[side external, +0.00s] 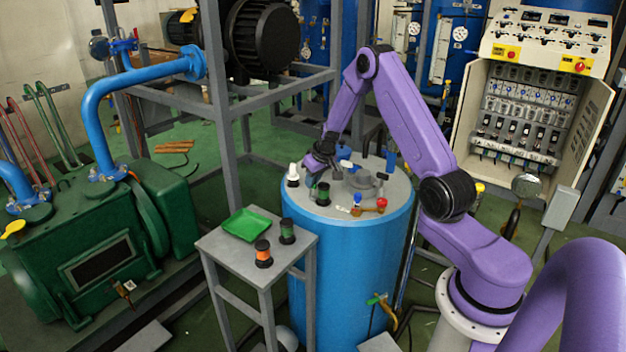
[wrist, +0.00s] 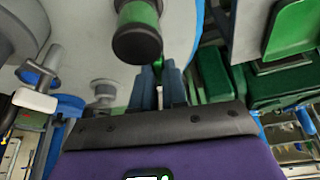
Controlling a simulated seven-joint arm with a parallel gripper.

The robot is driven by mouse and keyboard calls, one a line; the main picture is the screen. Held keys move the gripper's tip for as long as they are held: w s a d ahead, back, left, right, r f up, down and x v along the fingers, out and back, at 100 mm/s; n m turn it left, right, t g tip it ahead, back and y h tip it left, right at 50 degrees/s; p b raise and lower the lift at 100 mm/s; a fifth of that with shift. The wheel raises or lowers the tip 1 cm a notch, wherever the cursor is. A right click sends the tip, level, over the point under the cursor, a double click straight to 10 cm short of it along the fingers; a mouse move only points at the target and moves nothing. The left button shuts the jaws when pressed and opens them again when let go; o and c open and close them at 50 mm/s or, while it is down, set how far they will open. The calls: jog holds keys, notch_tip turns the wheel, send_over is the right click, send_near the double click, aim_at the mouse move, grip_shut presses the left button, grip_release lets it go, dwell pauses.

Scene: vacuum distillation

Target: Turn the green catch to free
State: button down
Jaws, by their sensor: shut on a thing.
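My gripper (side external: 312,173) is low over the left part of the blue drum's pale lid (side external: 345,185). In the wrist view its two bluish fingers (wrist: 160,75) are close together on a small green piece (wrist: 158,63), which appears to be the green catch; most of it is hidden between the fingers. A black cylinder with a green band (side external: 322,194) stands on the lid just in front of the gripper; it shows large in the wrist view (wrist: 138,35). The catch's exact angle cannot be told.
A white-topped black piece (side external: 293,175) stands left of the gripper on the lid. Grey fittings (side external: 362,180), a blue knob and a red-and-brass valve (side external: 380,205) are to the right. A side table (side external: 240,245) holds a green tray (side external: 246,224) and two black banded cylinders.

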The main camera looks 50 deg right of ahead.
jog(key=shift+m+h, duration=0.3)
jog(key=shift+m, duration=0.5)
jog(key=c, duration=1.2)
grip_release()
jog(key=shift+o, duration=0.2)
jog(key=shift+r, duration=0.1)
jog(key=v, duration=1.7)
jog(key=shift+a, duration=0.2)
jog(key=shift+r, duration=0.1)
